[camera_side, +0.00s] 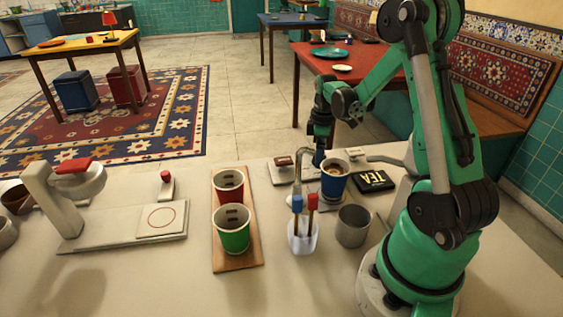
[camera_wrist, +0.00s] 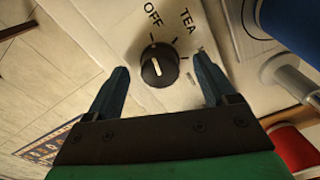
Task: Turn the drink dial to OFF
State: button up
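The drink dial (camera_wrist: 159,66) is a round black knob with a short white mark, on a pale panel (camera_wrist: 110,22) in the wrist view. The panel carries the printed words OFF, at the upper left of the knob, and TEA, at the upper right, with small tick lines. I cannot tell for sure which label the mark faces. My gripper (camera_wrist: 161,70) is open, one finger on each side of the dial, with visible gaps to it. In the side view my gripper (camera_side: 319,140) points down behind the blue cup, and the dial is not discernible.
A blue cup of brown drink (camera_side: 334,184) stands close to my gripper, by a curved metal spout (camera_side: 303,160). A metal cup (camera_side: 353,226), a stirrer holder (camera_side: 302,238) and a wooden tray (camera_side: 238,262) with red and green cups are nearer.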

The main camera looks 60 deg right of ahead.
jog(key=shift+r, duration=2.8)
jog(key=shift+w+a+r, duration=0.1)
jog(key=shift+a, duration=0.05)
jog(key=a+r+m+t, duration=0.2)
jog(key=a+r+t, duration=0.1)
jog(key=a, duration=0.8)
jog(key=a+r+m+t, duration=0.2)
jog(key=a+r+t, duration=0.1)
jog(key=a, duration=0.8)
jog(key=shift+s+a+m+t, duration=0.3)
jog(key=shift+m+t, duration=0.1)
jog(key=shift+t, duration=0.1)
